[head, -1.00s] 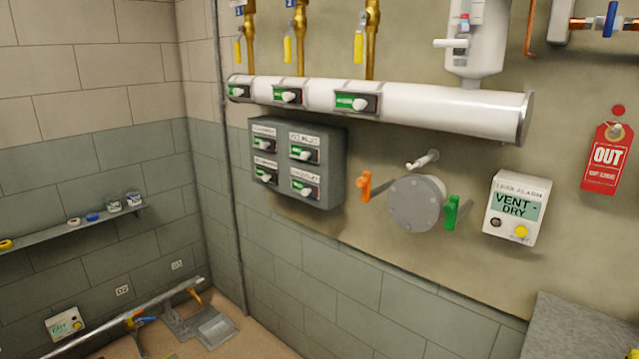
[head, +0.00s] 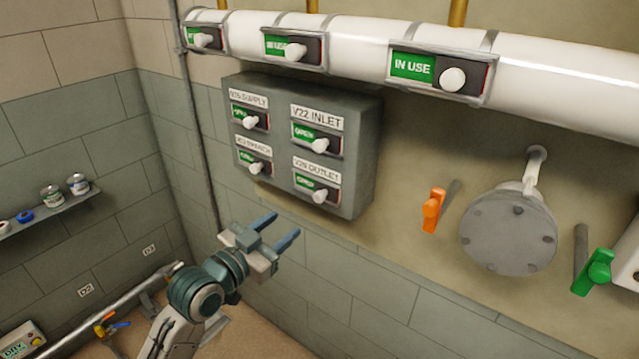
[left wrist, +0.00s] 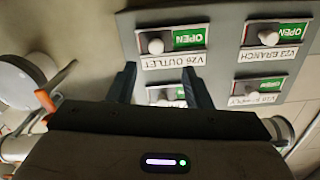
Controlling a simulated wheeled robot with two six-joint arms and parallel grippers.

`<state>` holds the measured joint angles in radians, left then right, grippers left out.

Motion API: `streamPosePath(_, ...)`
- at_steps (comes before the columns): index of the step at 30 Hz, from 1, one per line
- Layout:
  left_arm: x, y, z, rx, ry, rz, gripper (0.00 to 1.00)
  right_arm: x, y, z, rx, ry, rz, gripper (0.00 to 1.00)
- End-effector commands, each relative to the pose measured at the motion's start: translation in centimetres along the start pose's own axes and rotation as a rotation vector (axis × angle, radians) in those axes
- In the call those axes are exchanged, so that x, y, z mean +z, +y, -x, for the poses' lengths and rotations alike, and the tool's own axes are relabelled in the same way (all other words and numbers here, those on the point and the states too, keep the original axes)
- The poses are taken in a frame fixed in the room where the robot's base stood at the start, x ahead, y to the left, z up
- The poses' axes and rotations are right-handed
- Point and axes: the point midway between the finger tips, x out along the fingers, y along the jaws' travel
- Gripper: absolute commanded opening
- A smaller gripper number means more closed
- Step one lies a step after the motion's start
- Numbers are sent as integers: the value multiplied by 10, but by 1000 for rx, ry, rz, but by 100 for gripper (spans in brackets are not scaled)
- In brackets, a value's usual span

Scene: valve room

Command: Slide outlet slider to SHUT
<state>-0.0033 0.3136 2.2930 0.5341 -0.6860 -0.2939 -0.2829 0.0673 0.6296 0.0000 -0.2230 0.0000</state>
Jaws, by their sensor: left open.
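The outlet slider (head: 319,196) is at the lower right of a grey wall panel (head: 357,150) in the head view. Its label ends in OUTLET, its window shows green, and its white knob sits at the right. In the left wrist view the picture is turned over; the outlet slider (left wrist: 156,46) is at upper left and reads OPEN. My left gripper (head: 287,224) is open and empty, below and left of the outlet slider, apart from it. In the wrist view its two blue fingers (left wrist: 158,78) point toward the panel. My right gripper is not in view.
The panel's other sliders, such as V22 INLET (head: 319,145), also show green. A white pipe (head: 560,85) with IN USE sliders (head: 440,74) runs above. An orange lever (head: 433,210), a round flange (head: 508,235) and a green lever (head: 592,272) stick out to the right.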

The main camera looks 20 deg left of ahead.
Motion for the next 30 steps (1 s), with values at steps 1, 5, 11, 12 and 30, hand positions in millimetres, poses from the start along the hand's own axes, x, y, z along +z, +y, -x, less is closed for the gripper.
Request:
streamPosePath(1,-4,1,0,2,6,-1,45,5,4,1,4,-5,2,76)
streamPosePath(5,-6,0,-11,1,8,2,45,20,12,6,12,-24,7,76)
streamPosePath(11,-8,0,-47,1,9,5,45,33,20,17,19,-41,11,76)
streamPosePath(12,-8,1,-55,2,9,5,45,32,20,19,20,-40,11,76)
streamPosePath(30,-4,1,-107,2,6,-2,45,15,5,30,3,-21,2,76)
